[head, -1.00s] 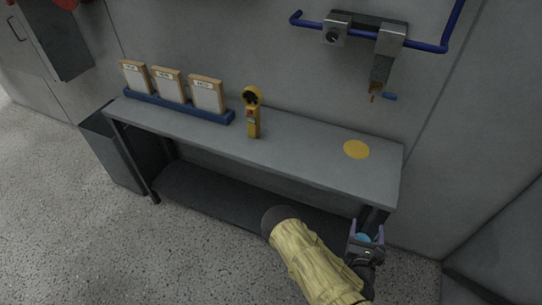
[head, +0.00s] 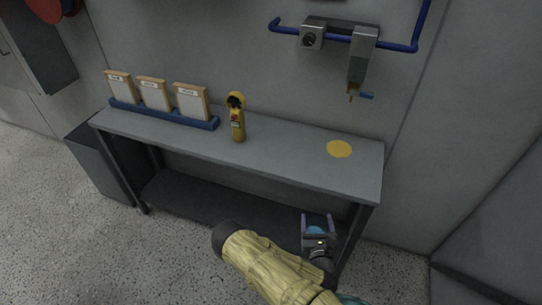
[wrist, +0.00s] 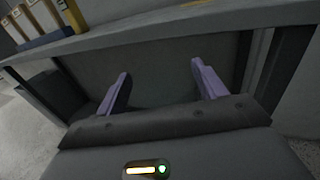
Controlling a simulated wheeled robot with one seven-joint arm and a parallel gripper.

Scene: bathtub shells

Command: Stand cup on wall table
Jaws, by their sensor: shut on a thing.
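The wall table (head: 285,155) is a long grey bench against the wall, with a flat yellow disc mark (head: 339,149) near its right end. My gripper (head: 318,218) is in front of the table's right part, below the top's front edge. Its two purple fingers stand apart around a small blue thing, seemingly the cup (head: 316,231), mostly hidden by the gripper body. The wrist view shows the fingers (wrist: 160,70) facing the space under the tabletop; the cup cannot be made out there.
A yellow handheld meter (head: 237,118) stands mid-table. A blue rack (head: 165,115) with three framed cards is at the left. A blue pipe with a tap (head: 358,85) hangs above the right end. The top around the yellow mark is clear. A dark lower shelf (head: 205,200) lies below.

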